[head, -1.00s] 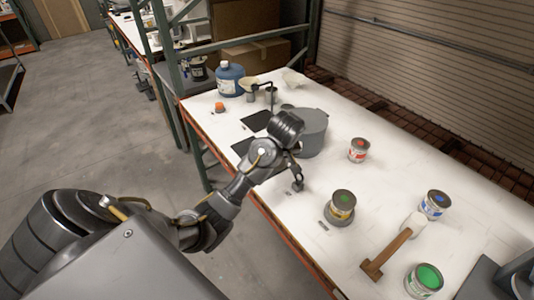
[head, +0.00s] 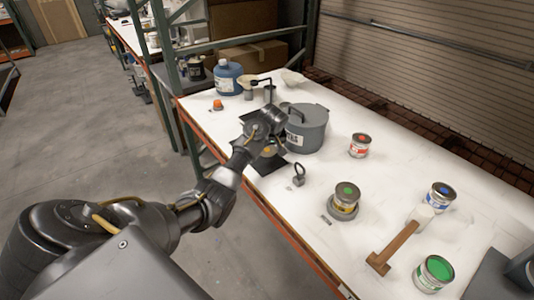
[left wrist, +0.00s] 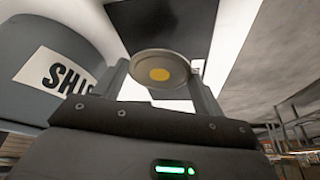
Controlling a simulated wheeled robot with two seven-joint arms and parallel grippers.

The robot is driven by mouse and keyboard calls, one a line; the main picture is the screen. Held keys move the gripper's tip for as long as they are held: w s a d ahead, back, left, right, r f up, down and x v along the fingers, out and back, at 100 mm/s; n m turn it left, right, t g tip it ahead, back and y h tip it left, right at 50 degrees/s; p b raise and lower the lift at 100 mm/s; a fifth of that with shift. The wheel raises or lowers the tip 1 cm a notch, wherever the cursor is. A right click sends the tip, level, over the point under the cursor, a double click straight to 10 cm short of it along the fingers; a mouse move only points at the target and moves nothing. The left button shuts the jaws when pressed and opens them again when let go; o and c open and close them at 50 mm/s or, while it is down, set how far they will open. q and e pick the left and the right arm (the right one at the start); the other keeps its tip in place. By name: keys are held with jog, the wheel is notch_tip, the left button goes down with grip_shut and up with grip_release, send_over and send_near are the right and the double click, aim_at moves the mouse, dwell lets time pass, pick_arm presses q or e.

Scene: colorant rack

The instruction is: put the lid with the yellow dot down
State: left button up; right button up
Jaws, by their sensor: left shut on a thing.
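The lid with the yellow dot (head: 269,153) is a small round grey disc. In the left wrist view the lid (left wrist: 160,66) sits between the two fingers, with its yellow dot facing the camera. My left gripper (head: 267,147) is shut on it, over the dark mat (head: 268,168) on the white table, just in front of the big grey pot. I cannot tell whether the lid touches the mat. The dark mat (left wrist: 165,25) also shows beyond the lid in the left wrist view. My right gripper is not in view.
The grey lidded pot (head: 309,130) stands close beside my left gripper. A red-dotted can (head: 360,146), mallet (head: 393,247) and other cans are to the right. Blue jug (head: 228,78) behind.

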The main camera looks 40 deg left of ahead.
aim_at(267, 152)
pick_arm(q)
jog(key=shift+w+a+f, duration=0.1)
jog(key=shift+a+f, duration=0.05)
jog(key=shift+f, duration=0.05)
notch_tip(267, 152, down, 3)
jog(key=shift+a+p, duration=0.15)
jog(key=shift+p, duration=0.75)
jog(key=shift+f, duration=0.25)
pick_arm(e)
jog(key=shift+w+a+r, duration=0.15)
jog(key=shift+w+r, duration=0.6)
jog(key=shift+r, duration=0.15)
pick_arm(q)
jog(key=shift+f, duration=0.15)
jog(key=o, duration=0.9)
jog(key=shift+o, duration=0.2)
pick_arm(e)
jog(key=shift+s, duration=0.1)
